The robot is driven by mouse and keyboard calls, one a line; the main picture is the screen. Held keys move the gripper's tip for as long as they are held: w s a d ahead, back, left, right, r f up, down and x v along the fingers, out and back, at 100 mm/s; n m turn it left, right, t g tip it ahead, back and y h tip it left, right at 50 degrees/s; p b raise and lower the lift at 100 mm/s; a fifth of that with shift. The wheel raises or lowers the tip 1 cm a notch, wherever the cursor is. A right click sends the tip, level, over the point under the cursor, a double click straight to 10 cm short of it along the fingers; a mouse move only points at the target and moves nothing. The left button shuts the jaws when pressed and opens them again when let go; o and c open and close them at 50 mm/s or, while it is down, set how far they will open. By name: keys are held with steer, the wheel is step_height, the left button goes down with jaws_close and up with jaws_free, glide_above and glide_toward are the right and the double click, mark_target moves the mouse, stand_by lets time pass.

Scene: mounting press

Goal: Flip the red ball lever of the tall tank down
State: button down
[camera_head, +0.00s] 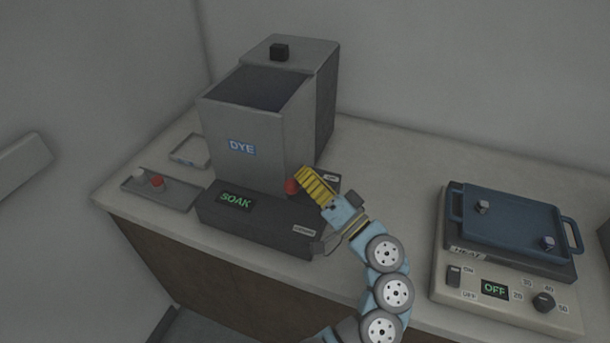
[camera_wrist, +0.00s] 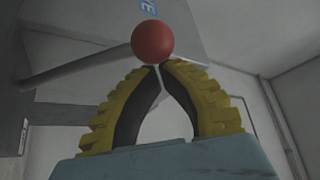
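The tall grey tank (camera_head: 235,150) has a DYE label and stands on a dark base with a green SOAK display (camera_head: 235,200). The red ball (camera_head: 291,187) is at the base's right part, in front of the tank. In the wrist view the red ball (camera_wrist: 152,41) sits on the end of a grey rod (camera_wrist: 75,69) that runs left. My gripper (camera_head: 301,180) has yellow ribbed fingers and is beside the ball. In the wrist view my gripper's fingertips (camera_wrist: 158,66) meet just under the ball, with nothing seen between them. Whether they touch the ball is unclear.
A small tray (camera_head: 165,190) with a red and a white knob lies left of the base. A hot plate (camera_head: 500,290) reading OFF, with a blue two-handled plate (camera_head: 510,225) on top, stands at the right. The counter between is clear except for my arm.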

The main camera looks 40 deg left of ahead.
steer(key=w+d+f+p, duration=0.1)
steer(key=w+d, duration=0.1)
steer(key=d, duration=0.7)
steer(key=shift+d+p, duration=0.15)
steer(key=shift+p, duration=0.2)
stand_by(0.6)
